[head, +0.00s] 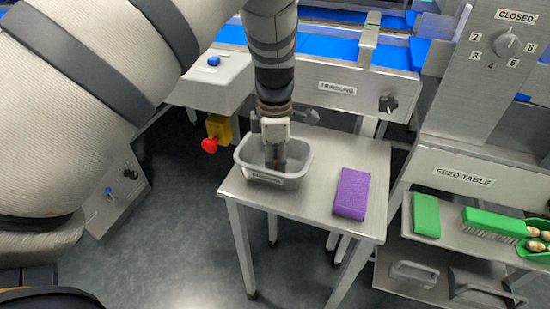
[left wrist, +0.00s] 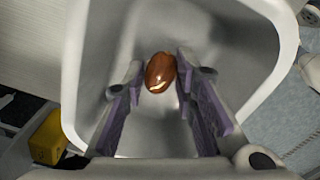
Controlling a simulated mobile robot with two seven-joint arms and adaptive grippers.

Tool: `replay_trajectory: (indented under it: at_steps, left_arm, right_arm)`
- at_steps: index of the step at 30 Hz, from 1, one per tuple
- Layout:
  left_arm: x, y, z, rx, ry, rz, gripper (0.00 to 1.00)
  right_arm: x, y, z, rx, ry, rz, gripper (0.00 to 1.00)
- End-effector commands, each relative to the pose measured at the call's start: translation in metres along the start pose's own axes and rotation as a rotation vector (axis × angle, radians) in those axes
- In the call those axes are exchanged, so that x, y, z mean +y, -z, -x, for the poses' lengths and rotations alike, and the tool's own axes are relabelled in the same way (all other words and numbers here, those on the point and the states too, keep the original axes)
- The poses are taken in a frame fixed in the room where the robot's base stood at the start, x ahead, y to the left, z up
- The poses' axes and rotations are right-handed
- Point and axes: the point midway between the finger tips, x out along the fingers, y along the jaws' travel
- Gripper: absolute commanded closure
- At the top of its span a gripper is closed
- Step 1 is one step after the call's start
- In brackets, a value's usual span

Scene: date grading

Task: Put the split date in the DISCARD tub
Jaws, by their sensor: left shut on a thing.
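A glossy brown date (left wrist: 160,70) with a pale split along its lower side sits between the fingertips of my left gripper (left wrist: 161,82) in the left wrist view. In the head view my left gripper (head: 276,160) comes straight down into a grey tub (head: 299,172), its fingers below the rim. The gripper is shut on the date, inside the tub's walls. The tub's inner wall (left wrist: 245,60) surrounds the fingers in the left wrist view. The tub's front label is too small to read. My right gripper is not in view.
The tub stands on a small steel table (head: 300,202) beside a purple block (head: 351,193). A red button (head: 209,145) on a yellow box is to the left. The feed table (head: 465,180) at right holds green items and several dates. My arm covers the left side.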

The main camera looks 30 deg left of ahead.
Motion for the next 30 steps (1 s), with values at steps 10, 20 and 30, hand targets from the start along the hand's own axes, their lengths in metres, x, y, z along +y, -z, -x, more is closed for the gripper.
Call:
replay_trajectory:
  at_steps: [10,20,30]
  left_arm:
    - [0.0,0.0,0.0,0.0,0.001,0.0,0.51]
    - [0.001,-0.001,0.018,-0.002,-0.003,0.0,0.51]
    - [0.001,0.0,0.103,-0.001,-0.003,-0.001,0.51]
  right_arm:
    - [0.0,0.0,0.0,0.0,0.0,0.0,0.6]
    - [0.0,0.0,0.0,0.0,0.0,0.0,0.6]
    - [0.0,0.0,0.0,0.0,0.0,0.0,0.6]
